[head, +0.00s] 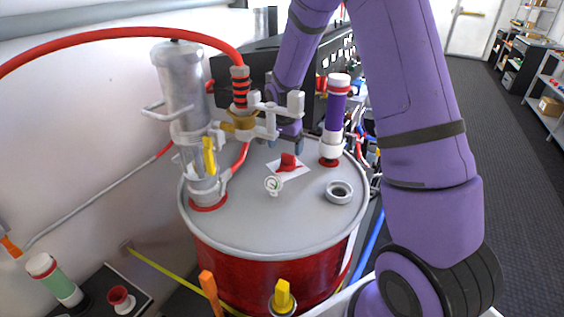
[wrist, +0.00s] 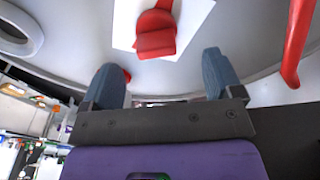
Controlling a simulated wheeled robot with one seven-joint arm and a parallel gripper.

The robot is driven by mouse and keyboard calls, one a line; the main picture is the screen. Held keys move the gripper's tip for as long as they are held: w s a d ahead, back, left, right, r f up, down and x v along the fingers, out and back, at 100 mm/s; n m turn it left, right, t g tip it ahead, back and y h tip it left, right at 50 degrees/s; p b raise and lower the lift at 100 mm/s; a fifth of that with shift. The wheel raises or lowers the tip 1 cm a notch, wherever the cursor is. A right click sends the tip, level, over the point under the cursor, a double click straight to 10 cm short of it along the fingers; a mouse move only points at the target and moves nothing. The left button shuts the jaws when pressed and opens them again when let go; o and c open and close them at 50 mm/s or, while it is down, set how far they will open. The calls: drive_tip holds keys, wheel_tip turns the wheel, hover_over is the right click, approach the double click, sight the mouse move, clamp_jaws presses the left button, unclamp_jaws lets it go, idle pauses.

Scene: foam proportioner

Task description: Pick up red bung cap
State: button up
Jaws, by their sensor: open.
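The red bung cap (head: 288,161) lies on a white square sheet (head: 296,172) on the drum's grey lid (head: 270,215). In the wrist view the cap (wrist: 156,34) sits on the white sheet (wrist: 124,22), beyond and roughly between my fingertips. My gripper (head: 285,142) is behind the cap in the head view, partly hidden by the pump fittings. In the wrist view my gripper (wrist: 163,78) has its two blue-grey fingers wide apart with nothing between them. It appears apart from the cap.
A silver pump cylinder (head: 184,95) and a purple-and-white tube (head: 335,115) stand on the lid. A grey ring opening (head: 339,192) and a small gauge (head: 273,185) are near the cap. A red hose (wrist: 298,45) hangs at the wrist view's right.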

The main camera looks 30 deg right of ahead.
sight(288, 155)
drive_tip(key=shift+w+d+f, duration=0.1)
drive_tip(key=shift+d+f, duration=0.1)
drive_tip(key=shift+f, duration=0.95)
drive_tip(key=shift+d+f, duration=0.2)
drive_tip(key=shift+f, duration=0.9)
drive_tip(key=shift+w+d+f, duration=0.1)
drive_tip(key=shift+d+f, duration=0.1)
drive_tip(key=shift+f, duration=0.95)
drive_tip(key=shift+s, duration=0.1)
drive_tip(key=c, duration=1)
